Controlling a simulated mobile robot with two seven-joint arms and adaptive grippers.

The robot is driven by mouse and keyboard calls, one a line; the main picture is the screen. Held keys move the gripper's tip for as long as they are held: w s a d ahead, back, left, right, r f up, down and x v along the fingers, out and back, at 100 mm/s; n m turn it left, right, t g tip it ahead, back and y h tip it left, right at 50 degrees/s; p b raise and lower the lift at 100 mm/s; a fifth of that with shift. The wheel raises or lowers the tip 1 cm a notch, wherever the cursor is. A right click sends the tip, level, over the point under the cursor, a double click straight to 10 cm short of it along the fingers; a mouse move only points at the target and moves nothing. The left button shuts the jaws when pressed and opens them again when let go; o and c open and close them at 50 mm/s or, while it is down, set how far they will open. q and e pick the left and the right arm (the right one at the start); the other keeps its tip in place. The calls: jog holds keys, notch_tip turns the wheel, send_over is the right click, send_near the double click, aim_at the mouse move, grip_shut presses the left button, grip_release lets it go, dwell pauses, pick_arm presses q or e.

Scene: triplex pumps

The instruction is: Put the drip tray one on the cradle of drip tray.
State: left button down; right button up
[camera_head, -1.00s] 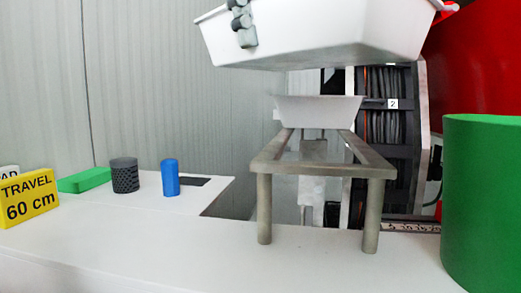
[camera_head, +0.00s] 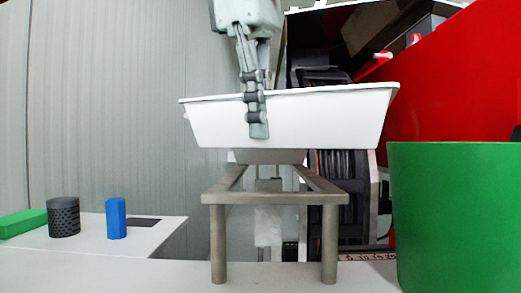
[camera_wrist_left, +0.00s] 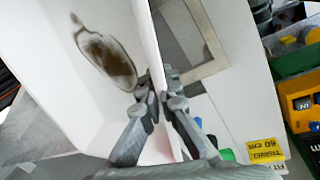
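The white drip tray (camera_head: 320,122) hangs above the metal cradle (camera_head: 275,199), a four-sided frame on legs. My left gripper (camera_head: 256,115) is shut on the tray's near wall at the rim. In the left wrist view my left gripper (camera_wrist_left: 160,98) pinches the wall from both sides, and the tray floor (camera_wrist_left: 65,75) has a dark brownish patch. Part of the cradle (camera_wrist_left: 205,65) shows beyond the wall there. A gap between tray and cradle is seen in the head view; the depth is hard to tell. My right gripper is not in view.
A pale tray-like part (camera_head: 270,157) shows behind the cradle. A large green cylinder (camera_head: 455,215) stands close on the right, before a red body (camera_head: 480,85). A blue cylinder (camera_head: 116,218), dark mesh cylinder (camera_head: 64,216) and green block (camera_head: 22,223) stand left. A yellow sign (camera_wrist_left: 263,150) shows too.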

pick_arm(q)
jog(key=shift+s+b+x, duration=0.2)
jog(key=shift+b+x, duration=0.05)
jog(key=shift+x, duration=0.7)
jog(key=shift+s+b+x, duration=0.25)
jog(key=shift+x, duration=0.75)
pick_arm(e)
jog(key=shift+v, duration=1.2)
pick_arm(q)
jog(key=shift+a+f, duration=0.15)
jog(key=shift+f, duration=0.05)
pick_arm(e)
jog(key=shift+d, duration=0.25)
pick_arm(q)
jog(key=c, duration=2.2)
grip_release()
jog(key=o, duration=0.5)
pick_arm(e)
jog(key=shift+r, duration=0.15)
pick_arm(q)
jog(key=shift+r, duration=0.45)
jog(key=shift+p+v, duration=1.55)
jog(key=shift+v, duration=4.15)
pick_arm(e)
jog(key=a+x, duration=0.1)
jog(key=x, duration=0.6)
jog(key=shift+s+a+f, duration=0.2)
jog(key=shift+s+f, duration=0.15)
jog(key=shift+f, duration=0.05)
